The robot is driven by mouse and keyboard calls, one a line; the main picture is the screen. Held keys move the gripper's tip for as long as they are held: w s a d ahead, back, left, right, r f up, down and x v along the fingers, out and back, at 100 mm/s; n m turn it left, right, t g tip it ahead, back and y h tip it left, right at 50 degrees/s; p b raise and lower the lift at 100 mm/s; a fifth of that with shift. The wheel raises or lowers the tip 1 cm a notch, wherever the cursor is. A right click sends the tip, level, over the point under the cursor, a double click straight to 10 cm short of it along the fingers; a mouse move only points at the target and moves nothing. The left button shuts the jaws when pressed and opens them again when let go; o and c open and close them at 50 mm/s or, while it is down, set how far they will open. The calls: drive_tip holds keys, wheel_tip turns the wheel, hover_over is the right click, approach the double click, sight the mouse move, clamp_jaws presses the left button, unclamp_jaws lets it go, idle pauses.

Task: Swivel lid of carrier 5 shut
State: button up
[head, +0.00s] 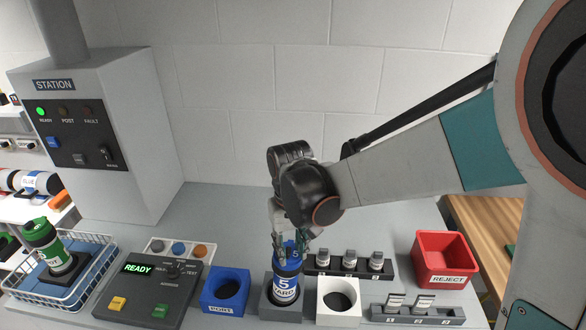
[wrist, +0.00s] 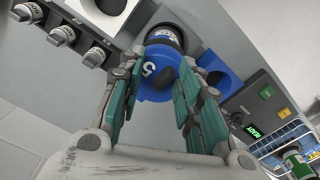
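Carrier 5 (head: 286,286) stands upright in a grey socket (head: 268,307), with a blue body and a white band reading YARD. Its blue lid (head: 293,249), marked 5, shows at the top just under my gripper (head: 292,238). In the wrist view the lid (wrist: 153,84) lies between the two teal fingers of my gripper (wrist: 162,75). The fingers are apart, one on each side of it; I cannot tell whether they touch it. The fingers hide part of the lid, and how far it covers the mouth is unclear.
A blue PORT block (head: 225,290) is left of the socket and a white ring block (head: 339,303) right. Behind stands a dark rack (head: 322,268) with several small pieces. A READY panel (head: 150,292), wire basket (head: 62,275) and red REJECT bin (head: 443,260) are further out.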

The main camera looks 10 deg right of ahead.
drive_tip(key=d+n, duration=0.1)
drive_tip(key=n, duration=0.3)
drive_tip(key=shift+w+d+p, duration=0.35)
drive_tip(key=shift+w+d, duration=0.05)
drive_tip(key=n, duration=0.2)
drive_tip(key=w+d+n, duration=0.1)
drive_tip(key=shift+w+d+n+p, duration=0.1)
drive_tip(key=shift+w+n+p, duration=0.05)
drive_tip(key=shift+n+p, duration=0.25)
drive_tip(key=w+r+n+p, duration=0.2)
drive_tip(key=r+n, duration=0.4)
drive_tip(key=r, duration=0.1)
drive_tip(key=w+r+n+p, duration=0.3)
drive_tip(key=r+n, duration=0.3)
drive_tip(key=shift+w+r+n, duration=0.3)
drive_tip(key=shift+r+n, duration=0.1)
drive_tip(key=shift+d, duration=0.1)
